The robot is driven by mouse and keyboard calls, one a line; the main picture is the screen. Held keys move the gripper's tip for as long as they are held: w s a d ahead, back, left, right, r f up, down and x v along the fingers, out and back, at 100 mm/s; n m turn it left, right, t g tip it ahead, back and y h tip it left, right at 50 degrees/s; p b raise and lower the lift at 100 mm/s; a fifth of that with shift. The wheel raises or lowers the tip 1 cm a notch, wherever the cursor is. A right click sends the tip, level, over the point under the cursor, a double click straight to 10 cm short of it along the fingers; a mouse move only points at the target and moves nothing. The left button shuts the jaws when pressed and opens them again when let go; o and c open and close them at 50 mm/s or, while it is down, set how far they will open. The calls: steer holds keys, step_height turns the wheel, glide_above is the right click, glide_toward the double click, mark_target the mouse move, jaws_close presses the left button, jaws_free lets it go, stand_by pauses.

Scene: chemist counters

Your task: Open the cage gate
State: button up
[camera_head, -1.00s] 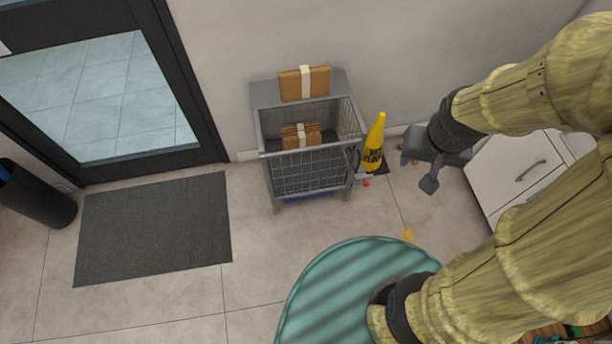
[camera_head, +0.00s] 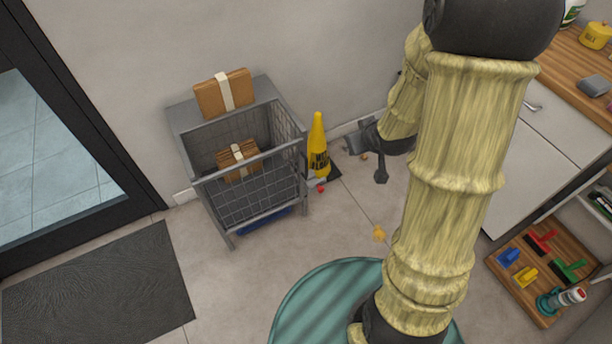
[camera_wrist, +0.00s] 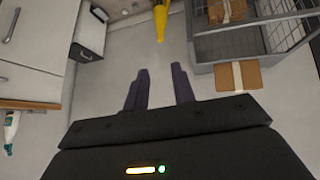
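The cage (camera_head: 188,118) is a grey metal frame with wire mesh sides, standing against the wall in the head view. Its front mesh panel, which looks like the gate (camera_head: 258,198), stands upright across the front under a grey top bar and appears shut. A dark part, possibly a latch, shows at the front right corner. A brown parcel lies inside the cage. My gripper (camera_head: 366,150) is right of the cage, apart from it. In the wrist view my gripper (camera_wrist: 161,86) has its two dark fingers apart with nothing between them. The cage (camera_wrist: 240,44) shows there at the upper right.
A brown parcel (camera_head: 224,93) lies on the cage's top ledge. A yellow wet-floor cone (camera_head: 318,148) stands just right of the cage. White drawers and a wooden counter (camera_head: 563,72) are at the right. A dark mat (camera_head: 100,290) lies by the door.

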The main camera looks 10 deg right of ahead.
steer(key=w+a+f+n+t+y+b, duration=0.1)
steer(key=f+t+y+b, duration=0.2)
steer(key=f+b, duration=1.1)
steer(key=w+a+f+n+t+y+b, duration=0.1)
steer(key=f+t+y+b, duration=0.3)
steer(key=f+b, duration=1.1)
step_height(320, 180, down, 4)
steer(key=w+n+y, duration=0.1)
steer(key=y, duration=0.1)
steer(key=shift+w+f+n+y, duration=0.15)
steer(key=shift+n+y, duration=0.15)
steer(key=shift+w+a, duration=0.1)
steer(key=b, duration=0.6)
glide_above(306, 178)
steer(key=shift+w, duration=0.3)
jaws_close()
